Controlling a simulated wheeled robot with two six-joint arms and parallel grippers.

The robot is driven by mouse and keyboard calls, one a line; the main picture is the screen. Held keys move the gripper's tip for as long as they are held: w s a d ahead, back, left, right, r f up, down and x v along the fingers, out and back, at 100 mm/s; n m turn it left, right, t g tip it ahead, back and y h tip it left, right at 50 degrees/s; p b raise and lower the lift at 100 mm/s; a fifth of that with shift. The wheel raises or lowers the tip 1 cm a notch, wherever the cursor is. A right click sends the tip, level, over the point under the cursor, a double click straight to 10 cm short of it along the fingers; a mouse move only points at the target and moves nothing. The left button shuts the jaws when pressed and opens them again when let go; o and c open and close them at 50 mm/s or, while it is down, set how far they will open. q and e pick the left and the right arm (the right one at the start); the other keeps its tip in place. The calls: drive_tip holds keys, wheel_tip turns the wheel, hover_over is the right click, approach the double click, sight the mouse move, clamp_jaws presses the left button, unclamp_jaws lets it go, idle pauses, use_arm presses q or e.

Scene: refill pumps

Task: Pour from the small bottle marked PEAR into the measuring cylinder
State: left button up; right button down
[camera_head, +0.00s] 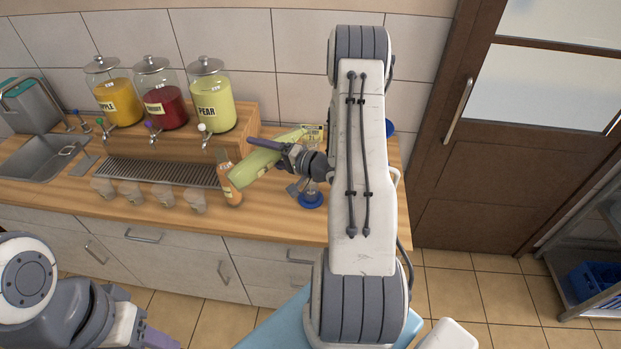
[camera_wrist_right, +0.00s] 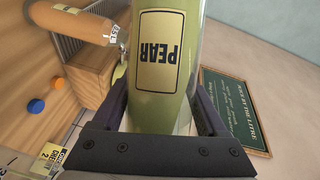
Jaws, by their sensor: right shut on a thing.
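My right gripper (camera_head: 287,156) is shut on the pale green PEAR bottle (camera_head: 258,163), held tilted above the counter. Its wide end points to the lower left and its narrower end to the upper right. In the right wrist view the bottle (camera_wrist_right: 165,85) sits between the fingers, its PEAR label upside down. The clear measuring cylinder (camera_head: 312,188) stands upright on a blue base, partly hidden behind my right gripper. The bottle's narrow end is near the cylinder's top; I cannot tell whether liquid flows. My left gripper (camera_head: 150,338) is at the lower left edge, partly cut off.
An orange bottle (camera_head: 231,190) stands on the counter. Large jars of yellow, red (camera_head: 165,107) and green PEAR (camera_head: 214,108) stand behind on a wooden stand. Several small cups (camera_head: 163,196) line the counter in front of the drip grate. A sink (camera_head: 40,157) is at left.

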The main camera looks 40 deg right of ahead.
drive_tip(key=shift+r+m+t+p, duration=0.4)
drive_tip(key=shift+r+m+p, duration=0.4)
drive_tip(key=shift+r+p, duration=0.35)
drive_tip(key=shift+f, duration=0.1)
idle(5.1)
drive_tip(key=shift+f+n+b, duration=0.4)
drive_tip(key=shift+f+b, duration=0.2)
drive_tip(key=shift+f, duration=0.05)
drive_tip(key=shift+g, duration=0.3)
